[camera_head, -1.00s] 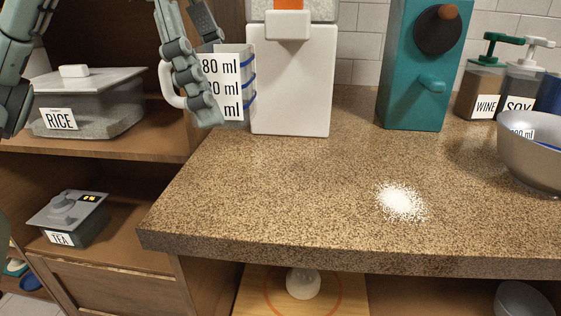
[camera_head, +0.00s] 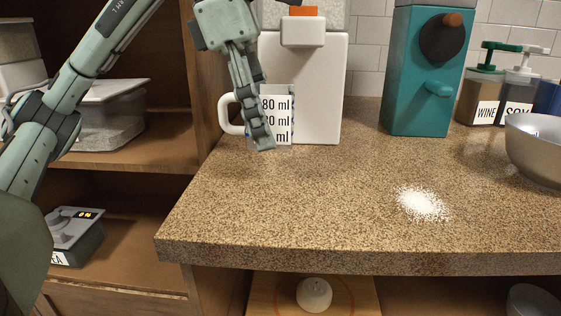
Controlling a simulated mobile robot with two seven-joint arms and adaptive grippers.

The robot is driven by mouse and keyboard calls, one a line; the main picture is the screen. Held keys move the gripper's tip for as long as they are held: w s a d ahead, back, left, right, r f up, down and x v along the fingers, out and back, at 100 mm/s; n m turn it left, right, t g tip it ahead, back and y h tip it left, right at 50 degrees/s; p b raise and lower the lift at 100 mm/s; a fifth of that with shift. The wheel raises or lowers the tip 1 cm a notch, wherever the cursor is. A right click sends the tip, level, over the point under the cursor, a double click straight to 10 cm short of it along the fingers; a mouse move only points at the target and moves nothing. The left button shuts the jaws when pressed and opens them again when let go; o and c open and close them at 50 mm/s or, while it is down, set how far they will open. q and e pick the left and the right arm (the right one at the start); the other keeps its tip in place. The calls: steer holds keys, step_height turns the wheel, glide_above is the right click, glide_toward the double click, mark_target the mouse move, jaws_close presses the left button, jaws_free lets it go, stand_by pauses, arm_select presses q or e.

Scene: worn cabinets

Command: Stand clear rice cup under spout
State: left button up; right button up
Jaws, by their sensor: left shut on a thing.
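The clear cup (camera_head: 279,118) has ml labels and a white handle on its left. My left gripper (camera_head: 262,143) is shut on it, with fingers covering part of its left side. The cup looks upright, in front of the lower left part of a tall white dispenser (camera_head: 321,90). The dispenser's white spout block (camera_head: 303,31) juts out above and to the right of the cup, below an orange part. I cannot tell whether the cup's base touches the counter. My right gripper is not in view.
The speckled counter (camera_head: 300,210) is mostly clear in front, with a white powder pile (camera_head: 422,204). A teal dispenser (camera_head: 420,75) stands right of the white one. Pump bottles (camera_head: 480,95) and a metal bowl (camera_head: 540,150) are at the right. Shelves with containers (camera_head: 105,115) lie left.

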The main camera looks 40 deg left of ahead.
mark_target(280, 173)
arm_select(q)
steer(key=w+f, duration=0.1)
steer(key=w, duration=0.2)
steer(key=shift+d+f, duration=0.15)
steer(key=shift+f, duration=0.2)
step_height(280, 173, down, 3)
steer(key=shift+f, duration=0.5)
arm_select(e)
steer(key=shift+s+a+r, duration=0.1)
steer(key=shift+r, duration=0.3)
arm_select(q)
steer(key=shift+f+b, duration=0.15)
steer(key=shift+b, duration=0.15)
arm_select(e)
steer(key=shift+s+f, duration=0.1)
arm_select(q)
steer(key=o, duration=1.1)
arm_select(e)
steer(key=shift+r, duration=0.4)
